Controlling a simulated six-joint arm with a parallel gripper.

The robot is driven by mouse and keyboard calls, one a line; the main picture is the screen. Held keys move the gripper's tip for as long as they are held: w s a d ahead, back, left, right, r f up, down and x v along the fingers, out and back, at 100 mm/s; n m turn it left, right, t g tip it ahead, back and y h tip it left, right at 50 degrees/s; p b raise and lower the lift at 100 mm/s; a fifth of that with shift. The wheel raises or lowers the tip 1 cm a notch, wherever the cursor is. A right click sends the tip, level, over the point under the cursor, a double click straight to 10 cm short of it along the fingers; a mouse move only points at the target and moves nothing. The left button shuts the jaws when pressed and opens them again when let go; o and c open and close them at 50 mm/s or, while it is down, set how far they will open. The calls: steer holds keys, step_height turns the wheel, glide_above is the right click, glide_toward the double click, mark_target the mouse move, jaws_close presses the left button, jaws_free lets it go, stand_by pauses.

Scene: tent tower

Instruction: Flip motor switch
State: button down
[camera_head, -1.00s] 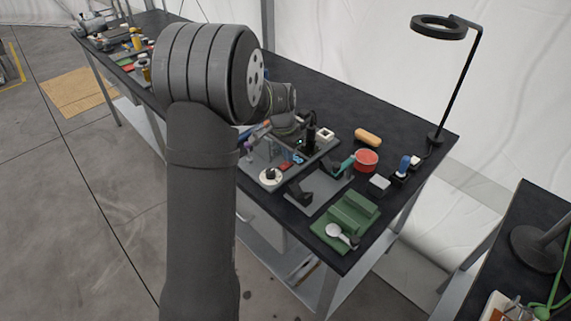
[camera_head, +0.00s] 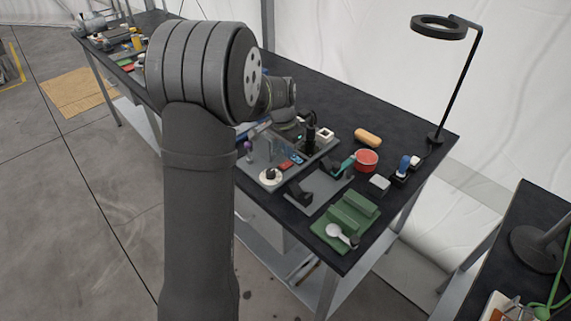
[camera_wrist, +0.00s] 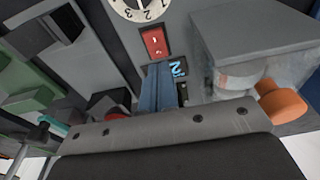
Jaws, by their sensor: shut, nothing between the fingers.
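A red rocker switch (camera_wrist: 155,42) is on the grey panel (camera_wrist: 100,28) in the wrist view, below a white numbered dial (camera_wrist: 140,6). A blue plate marked 2 (camera_wrist: 178,69) is just beside it, partly covered by my fingers. My gripper (camera_wrist: 160,72) shows as blue-grey fingers, shut and empty, with tips close below the red switch and beside the blue plate. I cannot tell whether they touch anything. In the head view the red switch (camera_head: 287,165) and blue part (camera_head: 298,158) look small. No label shows which switch is the motor's.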

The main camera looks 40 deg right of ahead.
steer(key=shift+r, duration=2.3)
steer(key=shift+f, duration=3.55)
steer(key=shift+r, duration=4.85)
step_height(320, 180, up, 13)
glide_above(288, 163)
steer(key=a, duration=0.4)
steer(key=shift+d+f, duration=0.1)
steer(key=shift+f, duration=1.35)
